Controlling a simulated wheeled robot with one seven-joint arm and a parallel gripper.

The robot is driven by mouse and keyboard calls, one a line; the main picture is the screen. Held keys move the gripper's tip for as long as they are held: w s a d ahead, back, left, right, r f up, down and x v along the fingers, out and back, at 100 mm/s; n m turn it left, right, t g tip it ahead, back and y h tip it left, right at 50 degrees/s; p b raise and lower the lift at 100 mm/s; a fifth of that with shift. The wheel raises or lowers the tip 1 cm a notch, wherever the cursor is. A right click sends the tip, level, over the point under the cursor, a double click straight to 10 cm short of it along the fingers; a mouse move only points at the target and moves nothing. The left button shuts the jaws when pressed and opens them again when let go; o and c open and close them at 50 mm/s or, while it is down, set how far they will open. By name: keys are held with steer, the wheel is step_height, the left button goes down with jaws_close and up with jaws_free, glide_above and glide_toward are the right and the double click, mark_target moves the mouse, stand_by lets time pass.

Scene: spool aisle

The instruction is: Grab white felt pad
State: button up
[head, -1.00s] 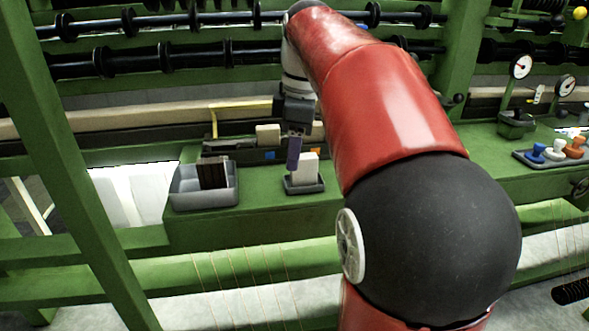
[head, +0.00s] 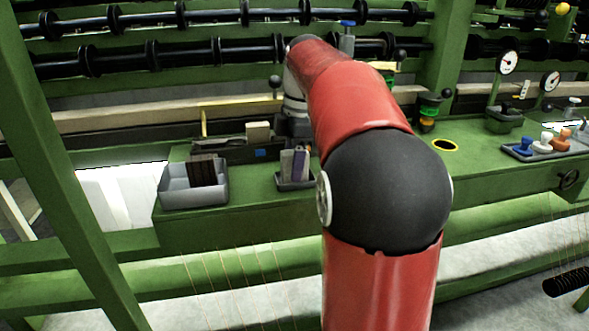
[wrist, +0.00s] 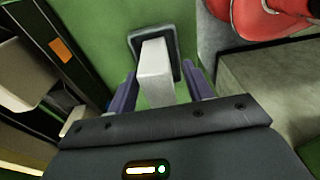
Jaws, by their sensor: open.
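The white felt pad (wrist: 156,72) stands upright in a small dark tray (wrist: 171,43) in the wrist view. In the head view the pad (head: 286,164) is partly covered by a purple finger, and the tray (head: 296,183) sits on the green bench. My gripper (wrist: 159,70) is open, with one purple finger on each side of the pad. I cannot tell whether either finger touches it.
A grey bin (head: 194,190) with dark brown pieces stands left of the tray. A dark rack with a beige block (head: 258,132) lies behind. Right of my arm are a yellow-ringed hole (head: 445,146), gauges (head: 507,62) and a tray of coloured knobs (head: 550,146).

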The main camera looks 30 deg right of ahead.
steer(key=shift+c, duration=0.4)
steer(key=c, duration=1)
